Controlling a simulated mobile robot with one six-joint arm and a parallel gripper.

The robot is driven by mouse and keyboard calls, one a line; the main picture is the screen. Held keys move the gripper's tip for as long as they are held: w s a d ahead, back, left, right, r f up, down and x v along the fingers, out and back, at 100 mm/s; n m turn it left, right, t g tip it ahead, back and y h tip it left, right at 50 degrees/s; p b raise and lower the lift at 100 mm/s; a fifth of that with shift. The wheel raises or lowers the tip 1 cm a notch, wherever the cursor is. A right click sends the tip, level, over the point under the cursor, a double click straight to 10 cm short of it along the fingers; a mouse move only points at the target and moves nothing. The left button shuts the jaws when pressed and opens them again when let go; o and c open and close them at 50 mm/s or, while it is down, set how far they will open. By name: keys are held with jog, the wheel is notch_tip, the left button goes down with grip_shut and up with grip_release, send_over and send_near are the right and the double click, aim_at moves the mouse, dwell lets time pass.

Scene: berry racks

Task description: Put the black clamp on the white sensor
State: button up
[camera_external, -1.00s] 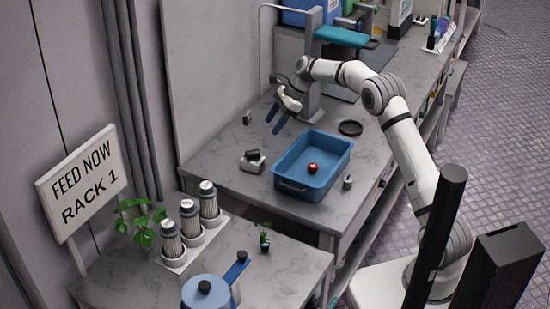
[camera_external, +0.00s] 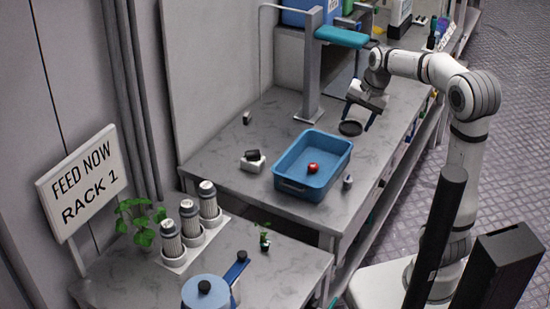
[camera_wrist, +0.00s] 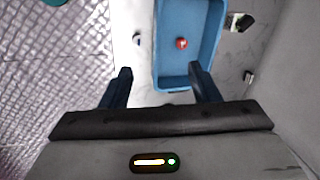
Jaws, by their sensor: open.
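The black clamp (camera_external: 252,154) sits on top of the white sensor (camera_external: 254,165), left of the blue tray on the grey table. In the wrist view the black clamp (camera_wrist: 245,21) and white sensor (camera_wrist: 232,20) show right of the tray; exact contact is too small to tell.
A blue tray (camera_external: 325,178) holds a red ball-like fruit (camera_external: 313,168). A grey stand (camera_external: 309,75) rises behind. A small dark object (camera_external: 246,118) is at the back left and a small cylinder (camera_external: 348,181) right of the tray.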

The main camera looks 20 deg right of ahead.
jog(key=s+d+f+n+h, duration=0.1)
jog(key=s+d+f+n, duration=0.1)
jog(key=s, duration=0.7)
jog(key=s+d+f+n+t+h, duration=0.1)
jog(key=s+d+f+n, duration=0.1)
jog(key=s+d+n, duration=0.3)
jog(key=s, duration=0.4)
jog(key=shift+s+d, duration=0.4)
